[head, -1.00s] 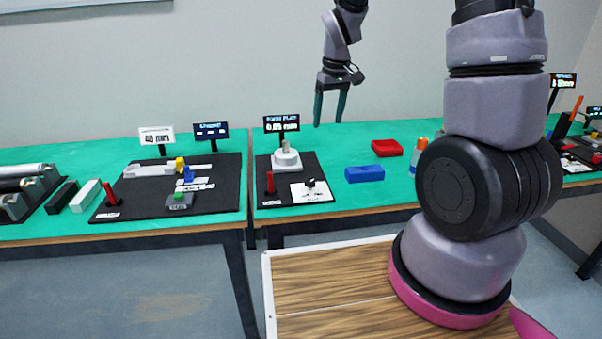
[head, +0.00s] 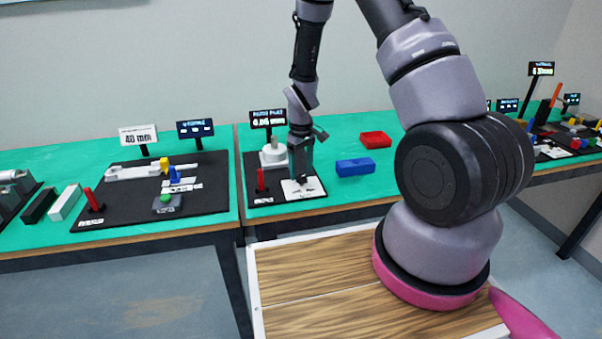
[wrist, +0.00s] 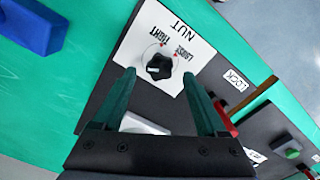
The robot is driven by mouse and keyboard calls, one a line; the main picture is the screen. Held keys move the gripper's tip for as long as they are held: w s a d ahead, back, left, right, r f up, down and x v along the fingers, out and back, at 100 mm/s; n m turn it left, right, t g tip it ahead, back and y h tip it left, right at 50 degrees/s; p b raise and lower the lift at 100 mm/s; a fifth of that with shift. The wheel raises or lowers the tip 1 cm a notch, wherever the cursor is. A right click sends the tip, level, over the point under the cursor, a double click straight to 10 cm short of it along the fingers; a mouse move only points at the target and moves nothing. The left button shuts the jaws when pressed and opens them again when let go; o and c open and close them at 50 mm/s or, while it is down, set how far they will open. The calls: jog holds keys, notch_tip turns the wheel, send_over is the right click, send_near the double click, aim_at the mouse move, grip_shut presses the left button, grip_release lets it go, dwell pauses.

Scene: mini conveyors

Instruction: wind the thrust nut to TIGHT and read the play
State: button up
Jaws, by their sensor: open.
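The thrust nut is a black knob (wrist: 158,67) on a white plate (wrist: 195,62) marked NUT, TIGHT and LOOSE in the wrist view. A white mark shows on the knob; which label it points to is unclear. My gripper (wrist: 160,84) is open, its two dark green fingers either side of the knob in the picture and apart from it. In the head view my gripper (head: 300,178) hangs over the white plate (head: 313,187) and hides the knob. The play display (head: 267,118) stands behind; its digits end in mm but are too blurred to read surely. A pale spindle unit (head: 271,156) stands behind-left of the gripper.
A red upright lever (head: 261,180) stands left of the plate, near the LOCK label (wrist: 237,79). A blue block (head: 355,167) and a red tray (head: 376,139) lie to the right. Another black board (head: 130,215) with parts lies left. Green table between is clear.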

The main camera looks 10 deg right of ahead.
jog(key=shift+f, duration=0.95)
grip_shut()
